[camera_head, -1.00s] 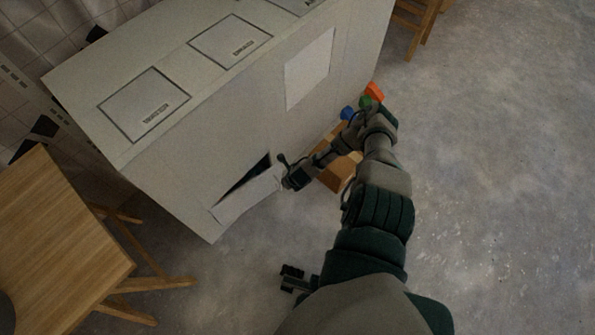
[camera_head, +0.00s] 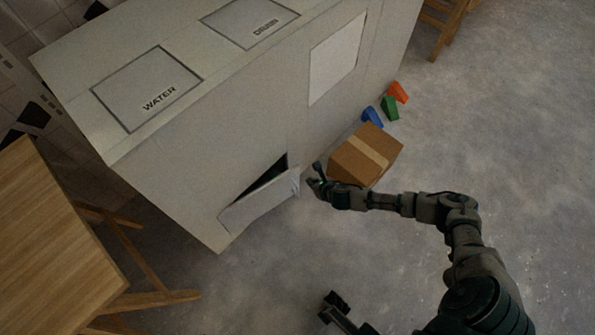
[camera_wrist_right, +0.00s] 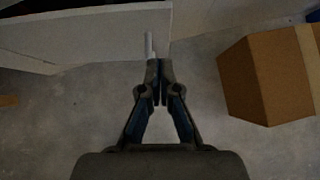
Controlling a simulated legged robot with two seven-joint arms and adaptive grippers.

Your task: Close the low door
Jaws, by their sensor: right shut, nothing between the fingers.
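The low door (camera_head: 258,206) is a pale panel near the floor in the front of the white cabinet (camera_head: 190,165). It stands partly open, tilted outward, with a dark wedge-shaped gap along its top. My right gripper (camera_head: 314,182) is shut and empty, just right of the door's right end. In the right wrist view the shut fingertips (camera_wrist_right: 160,72) are just below the door panel (camera_wrist_right: 90,28) and a short pale bar (camera_wrist_right: 148,46); I cannot tell if they touch. A dark part of mine (camera_head: 336,308), which looks like my left gripper, shows at the bottom; its fingers are unclear.
A taped cardboard box (camera_head: 366,156) sits on the floor right of my right gripper. Blue (camera_head: 372,116), green (camera_head: 390,108) and orange (camera_head: 398,92) pieces lie behind it. A wooden table (camera_head: 55,245) stands at left. The floor at right is clear.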

